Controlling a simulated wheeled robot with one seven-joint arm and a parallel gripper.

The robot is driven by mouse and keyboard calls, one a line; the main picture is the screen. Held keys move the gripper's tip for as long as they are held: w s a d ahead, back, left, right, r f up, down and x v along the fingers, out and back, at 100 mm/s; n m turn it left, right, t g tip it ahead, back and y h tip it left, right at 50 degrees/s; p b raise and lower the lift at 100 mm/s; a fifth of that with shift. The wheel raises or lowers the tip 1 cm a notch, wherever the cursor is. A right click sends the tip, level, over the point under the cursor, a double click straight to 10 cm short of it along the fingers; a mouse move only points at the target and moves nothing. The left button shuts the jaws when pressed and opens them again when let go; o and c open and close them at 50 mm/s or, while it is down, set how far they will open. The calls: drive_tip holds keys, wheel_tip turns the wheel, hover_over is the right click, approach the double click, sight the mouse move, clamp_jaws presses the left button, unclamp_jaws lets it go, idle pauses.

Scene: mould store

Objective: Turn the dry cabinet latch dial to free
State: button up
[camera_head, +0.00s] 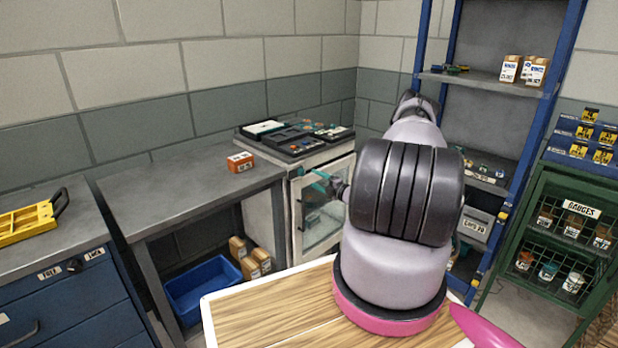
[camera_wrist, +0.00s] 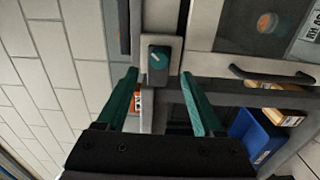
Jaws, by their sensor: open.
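The dry cabinet (camera_head: 325,217) has a pale body and a glass door, and stands beyond the grey bench. In the wrist view its latch dial (camera_wrist: 158,58) is a dark teal knob with a short pale slanted mark, on a pale plate. No labels can be read beside it. My gripper (camera_wrist: 158,76) has its teal fingers apart, one each side of the dial's line, with the knob just beyond the tips; no grip on it shows. In the head view my gripper (camera_head: 318,182) is at the cabinet's upper front corner; I cannot make out the dial there.
The cabinet's door handle (camera_head: 299,215) is close to my gripper. An orange box (camera_head: 240,162) sits on the grey bench (camera_head: 180,190). A blue bin (camera_head: 203,284) is below. A blue drawer unit (camera_head: 70,305) at left has its own dial (camera_head: 73,266).

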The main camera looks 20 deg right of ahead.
drive_tip(key=shift+v, duration=2.15)
